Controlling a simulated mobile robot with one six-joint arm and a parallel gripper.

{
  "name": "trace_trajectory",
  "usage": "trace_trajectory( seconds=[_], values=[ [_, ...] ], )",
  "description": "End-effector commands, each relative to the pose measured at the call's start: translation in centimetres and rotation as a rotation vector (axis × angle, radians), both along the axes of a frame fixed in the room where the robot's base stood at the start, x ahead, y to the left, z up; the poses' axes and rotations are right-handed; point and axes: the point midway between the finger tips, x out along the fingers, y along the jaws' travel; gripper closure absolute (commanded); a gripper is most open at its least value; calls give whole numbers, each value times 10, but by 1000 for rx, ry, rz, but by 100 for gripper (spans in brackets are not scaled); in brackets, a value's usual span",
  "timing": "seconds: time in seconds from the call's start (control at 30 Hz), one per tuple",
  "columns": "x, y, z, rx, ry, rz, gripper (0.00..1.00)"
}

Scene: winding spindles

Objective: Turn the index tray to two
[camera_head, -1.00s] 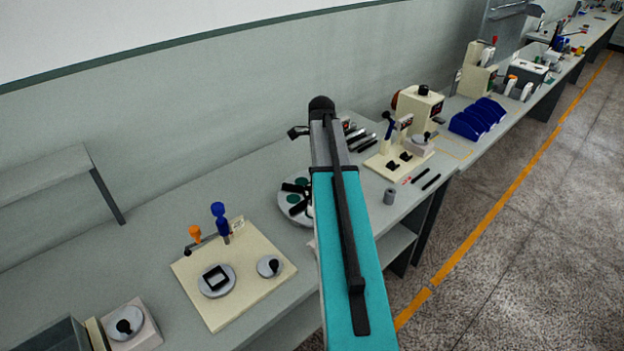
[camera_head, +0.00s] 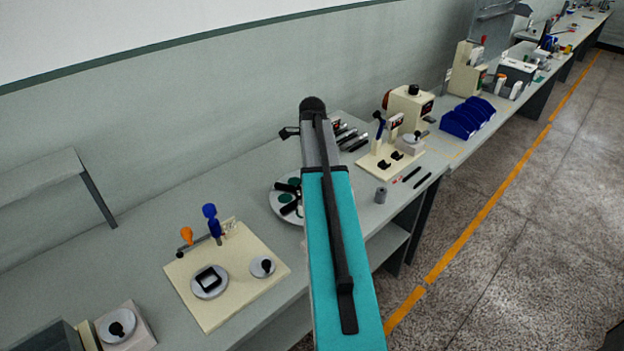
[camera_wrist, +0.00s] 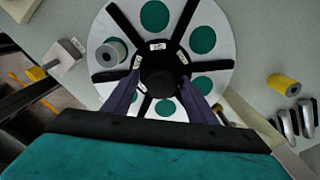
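The index tray is a round white disc (camera_wrist: 218,88) with green circular pads and black radial dividers around a black hub (camera_wrist: 160,68). Small white number labels sit near the hub, too small to read surely. A grey spool (camera_wrist: 112,50) stands in one compartment. My gripper (camera_wrist: 160,88) is over the tray's middle, its two dark fingers spread on either side of the hub. I cannot tell whether they touch it. In the head view the tray (camera_head: 277,205) is partly hidden behind my arm, and the gripper is not clearly seen.
A cream fixture plate (camera_head: 200,310) with blue and orange knobs stands left of the tray. The wrist view shows a yellow spool (camera_wrist: 284,87) and metal tools (camera_wrist: 306,116) nearby.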

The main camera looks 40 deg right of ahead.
Motion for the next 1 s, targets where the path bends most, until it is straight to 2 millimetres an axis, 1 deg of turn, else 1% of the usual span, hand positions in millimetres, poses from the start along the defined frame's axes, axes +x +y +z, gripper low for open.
trace_trajectory(
  seconds=[0.27, 0.43, 0.57, 1.0],
  values=[
    [1, -1, 3, -2, -2, 0, 48],
    [2, -1, 12, -3, -4, 1, 48],
    [2, -1, 23, -2, -4, 1, 48],
    [1, -2, 72, -3, -3, -1, 48]
  ],
)
